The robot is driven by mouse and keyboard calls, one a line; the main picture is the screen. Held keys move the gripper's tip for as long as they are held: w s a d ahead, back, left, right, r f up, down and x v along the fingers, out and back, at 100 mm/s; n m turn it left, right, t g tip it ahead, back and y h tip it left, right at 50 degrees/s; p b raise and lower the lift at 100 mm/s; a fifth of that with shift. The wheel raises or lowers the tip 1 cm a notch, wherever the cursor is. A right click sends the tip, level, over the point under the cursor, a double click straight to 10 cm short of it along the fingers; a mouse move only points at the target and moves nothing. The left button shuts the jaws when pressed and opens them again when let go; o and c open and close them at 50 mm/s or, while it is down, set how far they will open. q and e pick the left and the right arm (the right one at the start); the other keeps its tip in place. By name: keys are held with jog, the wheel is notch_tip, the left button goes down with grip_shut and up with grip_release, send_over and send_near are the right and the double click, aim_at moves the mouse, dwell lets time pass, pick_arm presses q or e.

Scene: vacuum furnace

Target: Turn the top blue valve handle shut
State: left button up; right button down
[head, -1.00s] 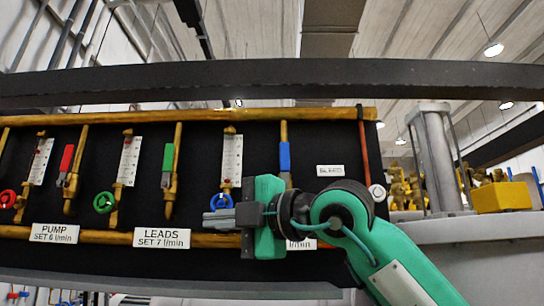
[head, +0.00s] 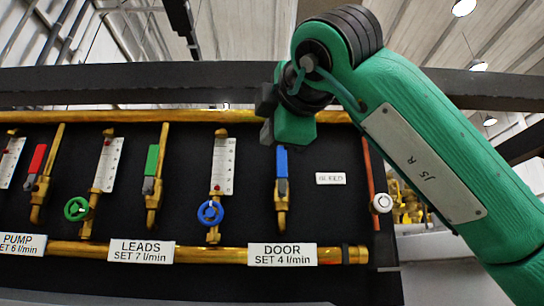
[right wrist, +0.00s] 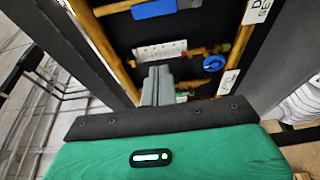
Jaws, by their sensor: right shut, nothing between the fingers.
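The top blue valve handle (head: 282,162) is a flat lever standing upright on the brass pipe above the DOOR label. In the right wrist view the blue handle (right wrist: 153,9) lies at the top edge. A round blue handwheel (head: 210,213) sits lower and to the left; it also shows in the right wrist view (right wrist: 214,63). My right gripper (head: 265,116) is shut and empty, up by the top brass pipe, just above and left of the blue lever in the picture. Its grey fingers (right wrist: 157,86) are together in the right wrist view. My left gripper is out of view.
A green lever (head: 151,161) and a red lever (head: 37,159) stand on pipes to the left. A flow gauge (head: 223,166) is left of the blue lever. A dark beam (head: 150,85) crosses above the panel. The BLEED sign (head: 330,178) is right of the lever.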

aim_at(282, 170)
jog(key=p+x, duration=0.7)
jog(key=x, duration=0.3)
jog(key=d+p, duration=0.1)
jog(key=d, duration=0.3)
jog(key=shift+p, duration=0.35)
jog(key=shift+a, duration=0.15)
